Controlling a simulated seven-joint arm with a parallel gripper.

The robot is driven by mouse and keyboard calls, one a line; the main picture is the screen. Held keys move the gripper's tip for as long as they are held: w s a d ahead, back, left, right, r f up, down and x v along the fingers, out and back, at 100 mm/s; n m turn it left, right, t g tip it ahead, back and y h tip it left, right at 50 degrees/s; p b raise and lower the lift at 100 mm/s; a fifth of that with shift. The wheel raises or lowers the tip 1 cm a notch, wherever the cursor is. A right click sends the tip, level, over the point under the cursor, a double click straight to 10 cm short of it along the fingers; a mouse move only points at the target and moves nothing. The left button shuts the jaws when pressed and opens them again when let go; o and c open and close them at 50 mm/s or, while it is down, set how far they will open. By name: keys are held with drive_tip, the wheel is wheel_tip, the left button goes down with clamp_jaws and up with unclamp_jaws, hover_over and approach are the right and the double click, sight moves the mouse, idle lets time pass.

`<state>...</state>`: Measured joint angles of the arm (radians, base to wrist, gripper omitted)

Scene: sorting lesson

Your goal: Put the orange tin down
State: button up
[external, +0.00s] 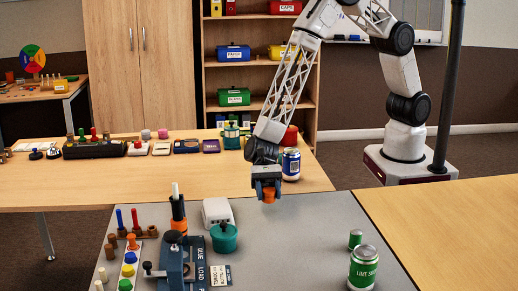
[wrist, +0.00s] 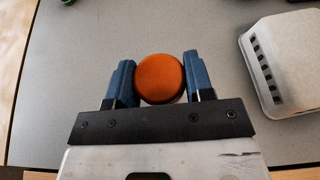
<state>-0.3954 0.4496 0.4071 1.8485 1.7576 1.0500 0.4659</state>
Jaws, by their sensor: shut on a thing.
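The orange tin (wrist: 160,78) is small and round, seen from its flat top in the wrist view. My gripper (wrist: 160,82) is shut on it, with a blue finger on each side. In the external view, my gripper (external: 267,188) points down over the far part of the grey mat (external: 305,235). The lower part of the orange tin (external: 269,196) shows below the fingers there. It appears to be held above the mat, though the exact gap is hard to tell.
A white vented box (external: 217,212) and a teal pot (external: 224,237) stand left of my gripper. A blue vise (external: 174,262) is nearer the camera. A large green can (external: 363,268) and a small green tin (external: 355,239) stand at right. The mat's middle is clear.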

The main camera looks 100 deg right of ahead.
sight(269, 212)
drive_tip(key=shift+f, duration=1.9)
drive_tip(key=shift+f, duration=0.1)
drive_tip(key=o, duration=0.9)
drive_tip(key=shift+d, duration=0.1)
drive_tip(key=v, duration=1.2)
drive_tip(key=shift+r, duration=0.2)
